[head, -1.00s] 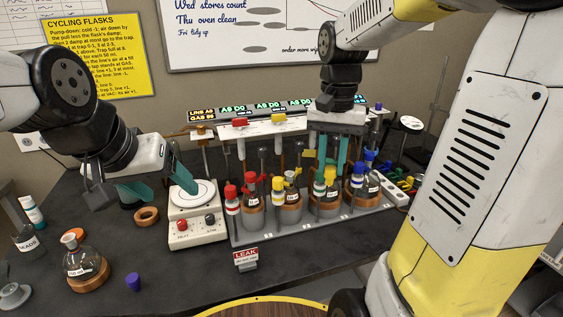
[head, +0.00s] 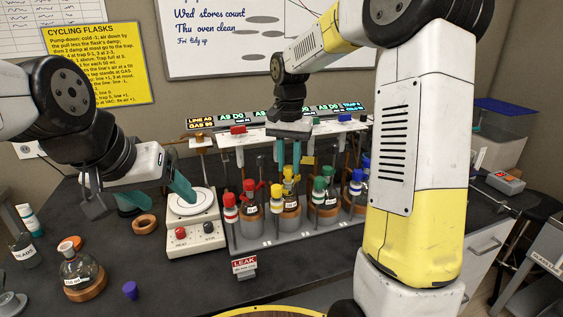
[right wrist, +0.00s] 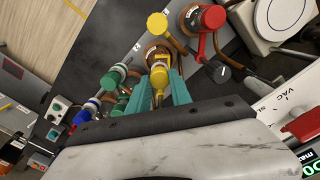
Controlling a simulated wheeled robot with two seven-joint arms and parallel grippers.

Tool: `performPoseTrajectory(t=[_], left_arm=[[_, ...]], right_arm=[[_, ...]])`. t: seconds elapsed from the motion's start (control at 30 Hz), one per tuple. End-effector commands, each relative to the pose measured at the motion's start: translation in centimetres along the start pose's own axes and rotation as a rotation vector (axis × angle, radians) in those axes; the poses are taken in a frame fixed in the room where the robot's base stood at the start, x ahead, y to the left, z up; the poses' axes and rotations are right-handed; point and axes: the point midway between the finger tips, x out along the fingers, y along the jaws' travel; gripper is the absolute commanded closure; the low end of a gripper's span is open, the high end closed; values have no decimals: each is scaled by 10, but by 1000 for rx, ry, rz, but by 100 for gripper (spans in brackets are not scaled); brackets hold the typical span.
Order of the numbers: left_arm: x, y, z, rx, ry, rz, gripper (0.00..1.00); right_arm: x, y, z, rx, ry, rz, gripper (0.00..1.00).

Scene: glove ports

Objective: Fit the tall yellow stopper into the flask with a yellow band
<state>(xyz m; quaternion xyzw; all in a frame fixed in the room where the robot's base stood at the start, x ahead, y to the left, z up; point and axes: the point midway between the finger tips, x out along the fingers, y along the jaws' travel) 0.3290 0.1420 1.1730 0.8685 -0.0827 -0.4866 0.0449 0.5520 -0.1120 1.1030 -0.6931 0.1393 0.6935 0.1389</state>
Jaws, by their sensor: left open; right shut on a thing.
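My right gripper (head: 289,155) is shut on the tall yellow stopper (head: 288,172), pointing down over the second flask from the left in the rack. The stopper also shows between the teal fingers in the right wrist view (right wrist: 159,76). Below it is the flask with a yellow band (head: 290,208), in a brown ring; fittings partly hide its neck. The stopper lines up close over this flask, but I cannot tell whether it enters the neck. My left gripper (head: 156,193) is open and empty, left of the white balance.
The grey rack (head: 262,241) also holds red, green and blue fittings close by. A loose flask (head: 80,268), a purple stopper (head: 130,290) and a brown ring (head: 145,224) are on the dark bench.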

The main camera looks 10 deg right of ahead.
Motion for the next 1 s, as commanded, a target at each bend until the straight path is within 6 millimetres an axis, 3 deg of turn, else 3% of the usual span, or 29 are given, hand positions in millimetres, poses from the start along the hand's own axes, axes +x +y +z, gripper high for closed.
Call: performPoseTrajectory(t=[0.77, 0.8, 0.9, 1.0], left_arm=[[0, 0, 0, 0, 0, 0, 31], [0, 0, 0, 0, 0, 0, 31], [0, 0, 0, 0, 0, 0, 31], [0, 0, 0, 0, 0, 0, 31]], right_arm=[[16, 0, 0, -1, 0, 0, 100], [16, 0, 0, -1, 0, 0, 69], [16, 0, 0, 0, 0, 0, 53], [16, 0, 0, 0, 0, 0, 53]])
